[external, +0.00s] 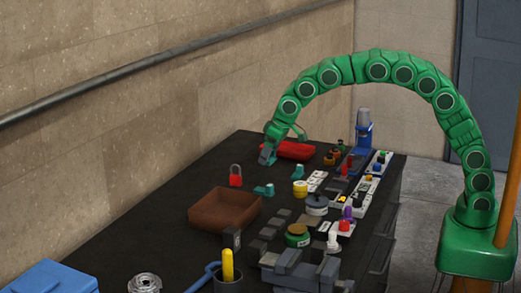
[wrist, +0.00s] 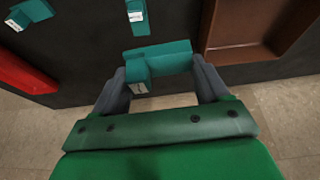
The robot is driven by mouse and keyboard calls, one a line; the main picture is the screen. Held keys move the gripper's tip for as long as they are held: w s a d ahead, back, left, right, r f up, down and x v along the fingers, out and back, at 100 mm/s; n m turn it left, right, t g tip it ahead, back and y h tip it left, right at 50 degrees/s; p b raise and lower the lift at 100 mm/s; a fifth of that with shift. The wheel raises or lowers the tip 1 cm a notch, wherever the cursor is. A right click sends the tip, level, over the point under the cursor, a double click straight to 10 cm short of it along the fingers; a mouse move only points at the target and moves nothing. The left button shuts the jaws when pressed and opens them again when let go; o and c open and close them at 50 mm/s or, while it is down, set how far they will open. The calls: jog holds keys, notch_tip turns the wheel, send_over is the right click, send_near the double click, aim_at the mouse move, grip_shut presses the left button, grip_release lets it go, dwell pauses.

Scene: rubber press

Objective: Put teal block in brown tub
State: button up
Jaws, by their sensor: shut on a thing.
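My gripper (wrist: 160,75) is shut on a teal block (wrist: 160,58), whose ends meet both grey fingers. In the external view my gripper (external: 268,156) is at the far left edge of the black table, between the red tray and the padlock. The brown tub (external: 207,222) stands open on the table, nearer the camera than my gripper, and looks empty. Its rim also shows at the upper right of the wrist view (wrist: 206,30), to the right of the held block. How high the block is above the table is hard to tell.
Other teal pieces lie on the table (external: 264,190), and two show in the wrist view (wrist: 137,15). A red tray (external: 297,151) is behind my gripper. A red padlock (external: 236,180) stands between my gripper and the tub. A wall runs along the left.

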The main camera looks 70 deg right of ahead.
jog(key=s+a, duration=0.5)
jog(key=a, duration=0.8)
send_near(222, 217)
jog(key=shift+w+d+f, duration=0.1)
jog(key=shift+w+f, duration=0.7)
jog(key=shift+w, duration=0.05)
jog(key=shift+w+a+f, duration=0.15)
jog(key=shift+a+f, duration=0.05)
jog(key=shift+a, duration=0.05)
jog(key=shift+w+f, duration=0.1)
jog(key=shift+f, duration=1.6)
jog(key=shift+f, duration=0.1)
